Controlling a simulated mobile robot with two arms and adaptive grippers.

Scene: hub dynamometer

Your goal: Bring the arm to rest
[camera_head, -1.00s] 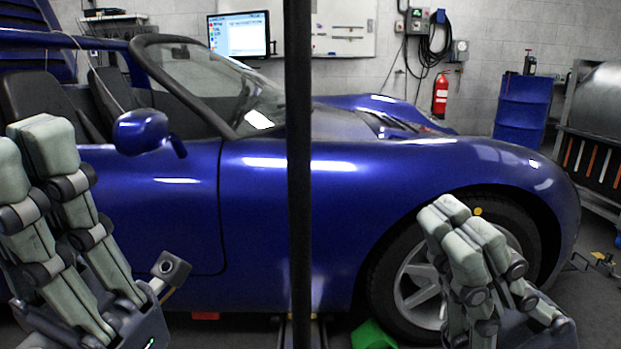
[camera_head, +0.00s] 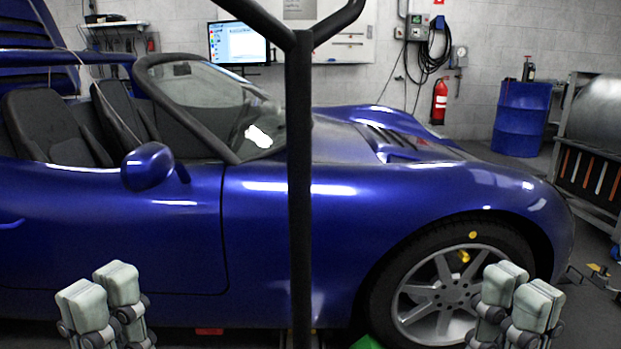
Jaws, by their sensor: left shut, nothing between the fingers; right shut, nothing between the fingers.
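My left gripper (camera_head: 103,288) is at the bottom left, in front of the lower door of the blue car (camera_head: 250,215). Only its pale finger pads and dark upper joints show; they are close together and hold nothing. My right gripper (camera_head: 513,292) is at the bottom right, in front of the right part of the car's front wheel (camera_head: 440,292). Its fingers are also shut and empty. Both grippers point up, and their lower parts are cut off by the picture's bottom edge. Neither visibly touches the car.
A black upright post (camera_head: 300,200) with a forked top stands in the middle. A green block (camera_head: 367,342) lies on the floor by the wheel. A blue drum (camera_head: 522,118), a red extinguisher (camera_head: 439,101) and a monitor (camera_head: 238,42) are farther back.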

